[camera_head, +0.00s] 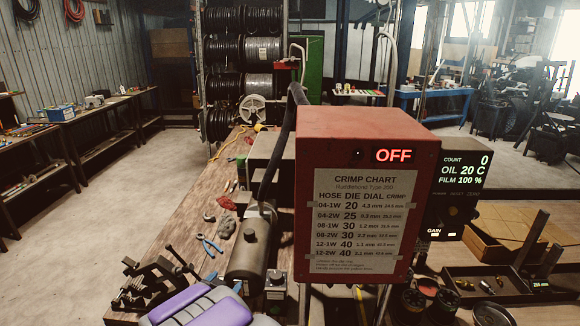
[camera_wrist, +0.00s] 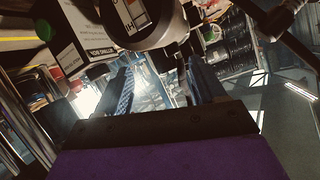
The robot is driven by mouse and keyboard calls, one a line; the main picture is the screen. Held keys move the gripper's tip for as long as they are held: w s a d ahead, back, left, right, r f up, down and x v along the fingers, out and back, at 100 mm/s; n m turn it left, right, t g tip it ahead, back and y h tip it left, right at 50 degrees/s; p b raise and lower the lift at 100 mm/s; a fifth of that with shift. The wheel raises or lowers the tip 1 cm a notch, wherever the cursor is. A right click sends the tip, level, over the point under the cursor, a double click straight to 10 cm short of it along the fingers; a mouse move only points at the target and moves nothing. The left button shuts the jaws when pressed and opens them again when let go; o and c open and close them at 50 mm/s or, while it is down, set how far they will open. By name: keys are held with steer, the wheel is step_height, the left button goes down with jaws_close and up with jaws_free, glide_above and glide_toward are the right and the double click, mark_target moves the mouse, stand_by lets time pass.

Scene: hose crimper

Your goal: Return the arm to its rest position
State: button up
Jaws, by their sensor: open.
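My gripper (camera_wrist: 160,70) shows in the wrist view as two ridged fingers set wide apart on a dark bar, with my purple link below. It is open, and nothing is held between the fingers. In the head view my purple and grey arm (camera_head: 200,306) lies low at the lower left, in front of the wooden bench. A black jointed mechanism (camera_head: 146,286) is at its left end. The red crimper box (camera_head: 365,150) stands at centre right with an OFF display and a crimp chart (camera_head: 362,225).
The wooden bench (camera_head: 180,215) holds blue-handled pliers (camera_head: 209,245) and a dark cylinder (camera_head: 252,247). Hose reels (camera_head: 243,50) stand behind. A counter display (camera_head: 458,185) is right of the crimper. Open floor (camera_head: 110,210) lies left of the bench.

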steer(key=s+d+r+n+g+y+b, duration=0.2)
steer(key=s+d+r+n+g+y, duration=0.2)
steer(key=s+d+r+g+y, duration=0.3)
steer(key=s+d+g+h, duration=0.1)
steer(key=s+d+g, duration=0.1)
steer(key=s+d, duration=0.6)
steer(key=s+d+g+h+b, duration=0.1)
steer(key=s+d+g+h, duration=0.1)
steer(key=s+d, duration=0.7)
steer(key=s+d+n+g+h+b, duration=0.1)
steer(key=s+d+g, duration=0.3)
steer(key=s+d, duration=0.5)
steer(key=s+f+h, duration=0.1)
steer(key=s, duration=0.9)
steer(key=shift+w+a, duration=0.1)
steer(key=shift+c, duration=0.4)
